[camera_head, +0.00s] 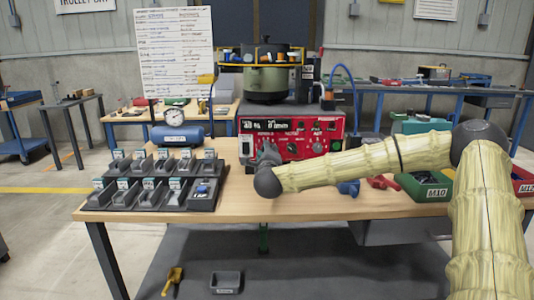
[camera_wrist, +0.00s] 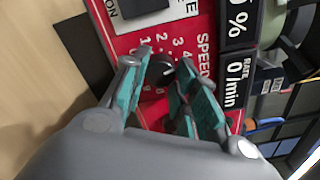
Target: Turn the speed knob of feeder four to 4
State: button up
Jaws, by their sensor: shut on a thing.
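The feeder is a red control box (camera_head: 325,128) with a dark green bowl (camera_head: 267,82) on top, at the back of the wooden table. In the wrist view, its red panel (camera_wrist: 207,62) carries the word SPEED and a white number scale, turned sideways. The dark round speed knob (camera_wrist: 158,74) sits between my teal-padded fingers. My gripper (camera_wrist: 152,88) is shut on this knob, one finger on each side. A small light mark shows on the knob, but I cannot tell which number it points to.
Black display strips with % and /min (camera_wrist: 237,80) lie beside the knob in the wrist view. Small dark bins (camera_head: 150,190) and a blue cylinder with a gauge (camera_head: 180,135) stand left on the table (camera_head: 310,207). A green M10 bin (camera_head: 428,190) stands right.

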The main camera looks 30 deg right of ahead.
jog(key=o, duration=1)
jog(key=shift+s+d+f, duration=0.1)
jog(key=shift+d+f, duration=0.05)
jog(key=shift+f, duration=0.05)
jog(key=shift+r, duration=0.1)
jog(key=shift+a, duration=0.2)
jog(key=v, duration=1.2)
jog(key=shift+d, duration=0.1)
